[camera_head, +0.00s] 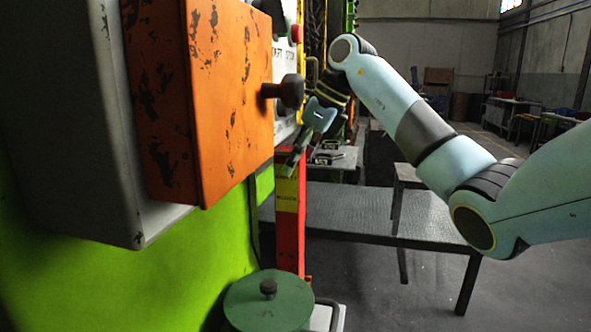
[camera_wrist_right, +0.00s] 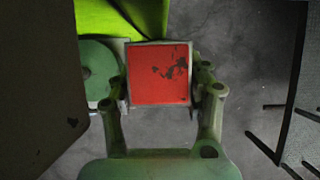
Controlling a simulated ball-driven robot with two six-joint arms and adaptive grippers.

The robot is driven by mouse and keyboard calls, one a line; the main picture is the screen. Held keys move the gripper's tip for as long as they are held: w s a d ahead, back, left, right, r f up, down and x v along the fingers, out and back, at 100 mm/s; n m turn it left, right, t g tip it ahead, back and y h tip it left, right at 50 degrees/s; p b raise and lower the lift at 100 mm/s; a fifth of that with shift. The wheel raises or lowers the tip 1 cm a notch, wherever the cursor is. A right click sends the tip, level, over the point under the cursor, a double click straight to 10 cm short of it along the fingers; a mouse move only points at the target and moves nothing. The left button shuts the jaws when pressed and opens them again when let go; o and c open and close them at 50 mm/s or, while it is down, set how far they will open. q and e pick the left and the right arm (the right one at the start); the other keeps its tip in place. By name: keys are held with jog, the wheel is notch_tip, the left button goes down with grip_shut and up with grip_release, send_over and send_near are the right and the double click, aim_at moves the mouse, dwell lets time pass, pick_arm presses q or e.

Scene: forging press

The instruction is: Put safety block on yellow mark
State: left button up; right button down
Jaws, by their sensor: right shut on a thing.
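The safety block is a tall red post (camera_head: 289,240) with a yellow label, upright beside the press in the head view. Its flat red, chipped top (camera_wrist_right: 160,75) fills the space between the fingers in the right wrist view. My right gripper (camera_head: 293,162) is shut on the block near its upper end. The block's lower end is partly hidden, and I cannot tell whether it touches the floor. I cannot make out the yellow mark in either view. My left gripper is not in view.
The green press (camera_head: 120,270) with an orange control box (camera_head: 215,100) and dark knob (camera_head: 287,92) stands close on the left. A round green lid (camera_head: 268,305) lies low in front. A dark metal table (camera_head: 350,212) stands behind the block.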

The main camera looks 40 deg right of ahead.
notch_tip(320, 180, down, 2)
jog(key=shift+f, duration=0.35)
jog(key=c, duration=0.6)
grip_release()
jog(key=shift+f, duration=0.1)
jog(key=shift+s+d+r, duration=0.1)
jog(key=shift+r, duration=0.25)
jog(key=b+v, duration=0.1)
jog(key=v, duration=1)
jog(key=shift+s+d+r+b, duration=0.1)
jog(key=shift+s+r+b, duration=0.05)
jog(key=shift+r+b, duration=0.15)
jog(key=shift+f, duration=0.1)
